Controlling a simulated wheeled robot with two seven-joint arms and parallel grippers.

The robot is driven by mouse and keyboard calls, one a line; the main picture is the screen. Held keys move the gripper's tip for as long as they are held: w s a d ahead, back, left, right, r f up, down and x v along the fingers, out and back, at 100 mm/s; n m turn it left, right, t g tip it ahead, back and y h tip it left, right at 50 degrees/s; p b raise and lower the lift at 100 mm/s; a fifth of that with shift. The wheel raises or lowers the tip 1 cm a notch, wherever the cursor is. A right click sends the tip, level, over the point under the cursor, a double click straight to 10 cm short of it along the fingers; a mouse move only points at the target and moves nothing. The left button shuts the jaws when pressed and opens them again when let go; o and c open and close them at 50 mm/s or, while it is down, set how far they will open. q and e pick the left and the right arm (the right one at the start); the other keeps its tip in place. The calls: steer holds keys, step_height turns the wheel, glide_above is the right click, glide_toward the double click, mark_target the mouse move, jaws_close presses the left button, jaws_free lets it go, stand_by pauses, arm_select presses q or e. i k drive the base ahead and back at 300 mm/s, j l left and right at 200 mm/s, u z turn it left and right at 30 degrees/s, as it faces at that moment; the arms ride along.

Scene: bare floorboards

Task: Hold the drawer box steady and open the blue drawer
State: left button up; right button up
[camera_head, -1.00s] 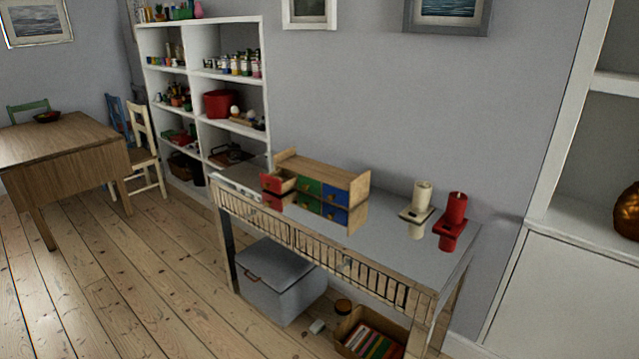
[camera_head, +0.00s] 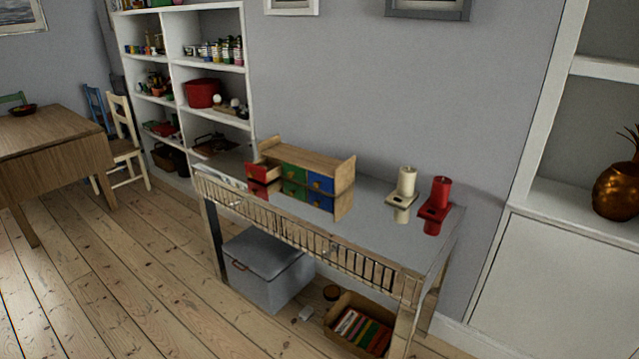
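The wooden drawer box (camera_head: 312,160) stands on the grey top of a narrow side table. Its front shows a red drawer (camera_head: 264,173), a green drawer (camera_head: 293,174) and a blue drawer (camera_head: 321,183) from left to right. The red drawer sticks out of the box. The blue drawer, at the right end, looks closed. The same colours repeat just below, and I cannot tell for sure whether that is a mirror image in the glossy tabletop. Neither of my grippers is in view.
A cream candle holder (camera_head: 404,195) and a red one (camera_head: 436,207) stand right of the box on the side table (camera_head: 375,227). A grey storage box (camera_head: 266,270) and a book crate (camera_head: 357,325) are underneath. Floorboards in front are clear.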

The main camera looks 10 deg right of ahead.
mark_target(325, 184)
steer(key=i+j+z, duration=0.1)
steer(key=z, duration=0.55)
steer(key=i+j+z, duration=0.3)
steer(key=j, duration=0.25)
steer(key=i+j+z, duration=0.1)
steer(key=i+j, duration=0.15)
steer(key=i+j+z, duration=0.15)
steer(key=j, duration=0.25)
steer(key=i+j+z, duration=0.15)
steer(key=j, duration=0.2)
